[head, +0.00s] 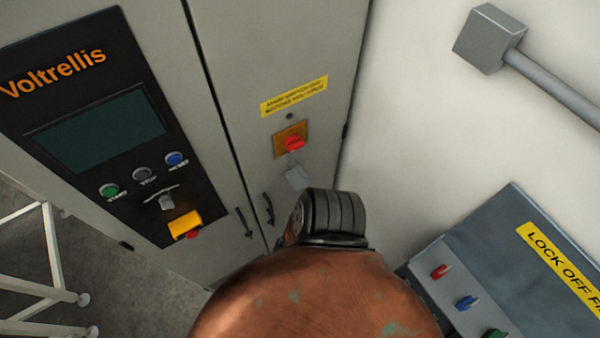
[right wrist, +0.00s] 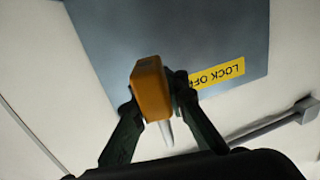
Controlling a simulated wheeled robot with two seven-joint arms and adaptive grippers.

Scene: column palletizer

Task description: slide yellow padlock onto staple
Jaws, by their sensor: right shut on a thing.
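The yellow padlock (right wrist: 150,88) is between the two dark fingers of my right gripper (right wrist: 154,97) in the right wrist view. The gripper is shut on it, and a pale grey pointed part (right wrist: 166,132) shows below the body. In the head view my orange and black right arm hides the right gripper and the padlock. A red rotary switch (head: 293,143) sits on an orange-yellow plate on the cabinet door. A small light grey piece (head: 297,177) hangs below it; I cannot tell whether it is the staple. My left gripper is not in view.
A control panel (head: 95,120) with buttons is at left. Black door handles (head: 268,209) stand out near my arm. A conduit box (head: 490,40) is on the wall.

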